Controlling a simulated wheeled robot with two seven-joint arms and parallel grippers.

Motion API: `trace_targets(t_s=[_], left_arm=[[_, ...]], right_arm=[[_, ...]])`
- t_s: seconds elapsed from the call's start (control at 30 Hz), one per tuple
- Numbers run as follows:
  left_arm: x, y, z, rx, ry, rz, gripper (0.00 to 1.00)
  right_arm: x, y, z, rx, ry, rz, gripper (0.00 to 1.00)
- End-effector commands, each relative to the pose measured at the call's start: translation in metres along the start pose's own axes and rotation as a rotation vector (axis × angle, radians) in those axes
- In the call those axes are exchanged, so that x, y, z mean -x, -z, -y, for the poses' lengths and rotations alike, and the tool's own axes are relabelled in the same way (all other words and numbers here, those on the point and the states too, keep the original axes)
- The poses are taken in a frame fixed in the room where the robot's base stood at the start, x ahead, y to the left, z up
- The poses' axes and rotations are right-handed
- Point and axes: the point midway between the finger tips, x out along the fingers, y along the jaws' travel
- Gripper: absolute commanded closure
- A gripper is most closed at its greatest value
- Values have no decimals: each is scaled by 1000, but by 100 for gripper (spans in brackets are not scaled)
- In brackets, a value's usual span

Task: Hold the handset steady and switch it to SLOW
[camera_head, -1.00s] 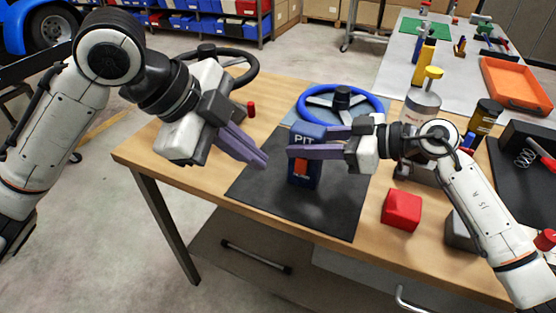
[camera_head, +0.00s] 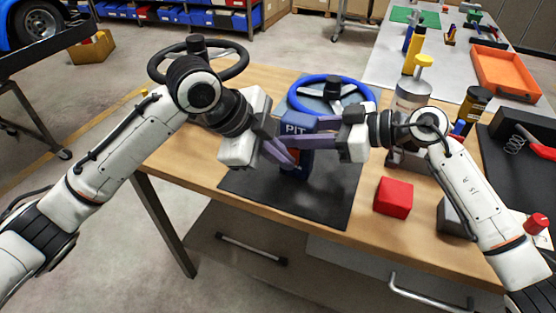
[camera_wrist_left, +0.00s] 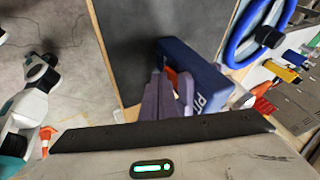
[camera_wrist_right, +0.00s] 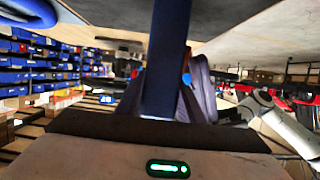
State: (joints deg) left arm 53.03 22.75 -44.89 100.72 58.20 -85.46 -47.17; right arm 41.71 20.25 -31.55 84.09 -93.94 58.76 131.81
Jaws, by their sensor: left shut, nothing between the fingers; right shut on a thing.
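The blue handset (camera_head: 296,128) marked PIT stands upright over the dark mat (camera_head: 310,205). It also shows in the left wrist view (camera_wrist_left: 205,75) and in the right wrist view (camera_wrist_right: 168,50). My right gripper (camera_head: 290,141) is shut on its upper part from the right. My left gripper (camera_head: 291,160) is shut and empty, its tips at the handset's front face. In the left wrist view the orange switch (camera_wrist_left: 172,77) is partly hidden just beyond the left fingertips (camera_wrist_left: 164,80); contact cannot be told. The switch's position cannot be read.
A blue-rimmed steering wheel (camera_head: 365,93) stands behind the handset and a black one (camera_head: 236,65) at the back left. A red block (camera_head: 393,197) sits right of the mat. Cans and bottles stand farther right. The mat's front is clear.

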Motion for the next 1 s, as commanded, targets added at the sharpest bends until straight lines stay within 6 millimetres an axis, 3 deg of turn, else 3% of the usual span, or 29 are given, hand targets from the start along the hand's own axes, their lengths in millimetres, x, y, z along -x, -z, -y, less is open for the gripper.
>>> trace_targets(t_s=[0.67,1.0], left_arm=[[-4,-1,3,-24,69,-12,100],[8,4,9,-26,73,-14,100]], right_arm=[[0,0,0,1,-1,0,96],[0,0,0,0,1,1,96]])
